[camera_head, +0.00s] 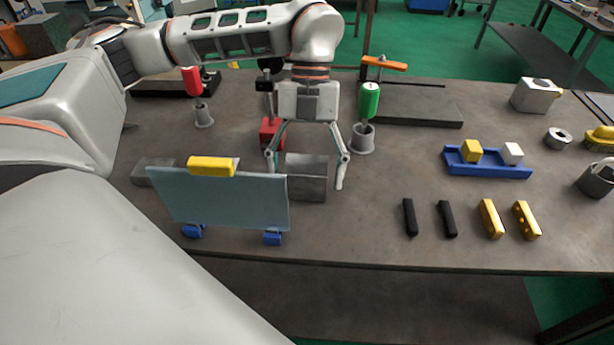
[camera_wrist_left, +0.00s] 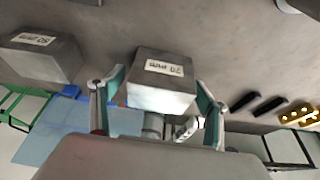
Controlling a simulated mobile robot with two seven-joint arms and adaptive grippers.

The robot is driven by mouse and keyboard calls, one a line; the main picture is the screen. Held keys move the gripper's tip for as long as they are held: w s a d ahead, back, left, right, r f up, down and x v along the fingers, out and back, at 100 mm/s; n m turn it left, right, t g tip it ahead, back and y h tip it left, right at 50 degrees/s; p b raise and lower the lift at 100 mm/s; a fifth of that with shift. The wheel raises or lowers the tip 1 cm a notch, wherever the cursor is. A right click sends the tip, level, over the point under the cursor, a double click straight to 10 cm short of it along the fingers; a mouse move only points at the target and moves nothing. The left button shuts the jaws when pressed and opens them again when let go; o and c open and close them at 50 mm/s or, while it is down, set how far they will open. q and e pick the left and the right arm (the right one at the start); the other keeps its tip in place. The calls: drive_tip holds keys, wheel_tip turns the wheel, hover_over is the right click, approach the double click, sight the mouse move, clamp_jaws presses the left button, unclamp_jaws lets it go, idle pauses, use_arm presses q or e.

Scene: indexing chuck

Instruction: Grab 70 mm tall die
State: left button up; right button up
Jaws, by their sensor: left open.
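The 70 mm die is a grey metal block (camera_head: 308,178) standing on the table behind the right edge of the clear panel. In the left wrist view its top label reads 70 mm, and the die (camera_wrist_left: 160,80) sits between the fingers. My left gripper (camera_head: 308,175) is open, pointing down, with one finger on each side of the die. The fingers also show in the left wrist view (camera_wrist_left: 160,97); I cannot tell whether either touches it. A second grey die (camera_head: 153,172), labelled 50 mm in the left wrist view (camera_wrist_left: 40,55), lies left of it. My right gripper is not in view.
A bluish clear panel (camera_head: 225,203) with a yellow block (camera_head: 211,166) on top stands in front of the dies. A red block (camera_head: 271,132) and a green-handled tool (camera_head: 369,100) in a grey cup are behind. A blue tray (camera_head: 488,168) and black and yellow bars are at right.

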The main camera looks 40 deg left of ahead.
use_arm(q)
drive_tip(key=shift+f, duration=0.1)
drive_tip(key=c, duration=1.7)
clamp_jaws()
